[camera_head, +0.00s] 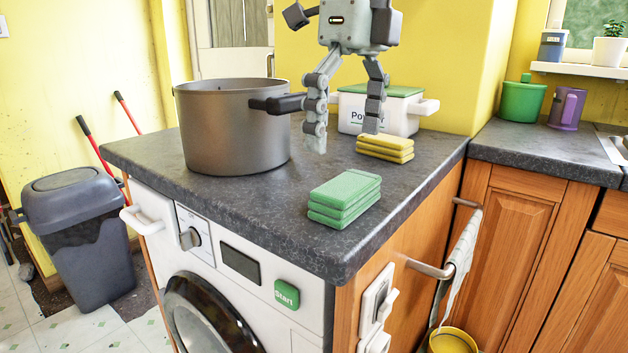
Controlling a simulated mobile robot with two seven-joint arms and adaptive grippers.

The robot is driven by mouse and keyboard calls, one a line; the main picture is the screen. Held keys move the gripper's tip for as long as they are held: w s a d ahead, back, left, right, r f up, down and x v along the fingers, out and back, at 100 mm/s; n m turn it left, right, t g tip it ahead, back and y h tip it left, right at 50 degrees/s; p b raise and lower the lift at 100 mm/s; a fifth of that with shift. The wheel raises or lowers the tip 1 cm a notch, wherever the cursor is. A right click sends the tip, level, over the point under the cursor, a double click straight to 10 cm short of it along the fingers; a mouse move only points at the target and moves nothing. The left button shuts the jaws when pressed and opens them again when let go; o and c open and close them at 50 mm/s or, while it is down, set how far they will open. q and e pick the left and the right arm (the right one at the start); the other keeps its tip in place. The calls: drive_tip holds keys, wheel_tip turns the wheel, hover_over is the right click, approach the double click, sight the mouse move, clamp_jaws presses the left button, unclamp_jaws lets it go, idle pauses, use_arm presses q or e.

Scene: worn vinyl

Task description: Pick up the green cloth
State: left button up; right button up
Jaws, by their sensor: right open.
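The green cloth (345,190) lies folded in a flat stack on the dark countertop, near its front edge. My right gripper (342,140) hangs from the top of the view with its two fingers spread apart, pointing down. It is open and empty, above and behind the green cloth, apart from it. A yellow folded cloth (385,148) lies behind the green one, close to the gripper's right finger. My left gripper is not in view.
A large grey pot (230,130) stands left of the cloth, its dark handle (279,104) reaching toward the gripper. A white box with a green lid (381,112) stands behind. The counter (420,185) right of the green cloth is clear. A washing machine (235,262) sits below.

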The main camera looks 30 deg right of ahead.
sight(347, 183)
drive_tip(key=shift+h, duration=0.3)
drive_tip(key=shift+d+f, duration=0.1)
drive_tip(key=shift+f, duration=0.1)
wheel_tip(347, 183, down, 6)
drive_tip(key=shift+s+r, duration=0.15)
drive_tip(key=shift+r, duration=0.05)
drive_tip(key=shift+f, duration=0.6)
drive_tip(key=c, duration=0.7)
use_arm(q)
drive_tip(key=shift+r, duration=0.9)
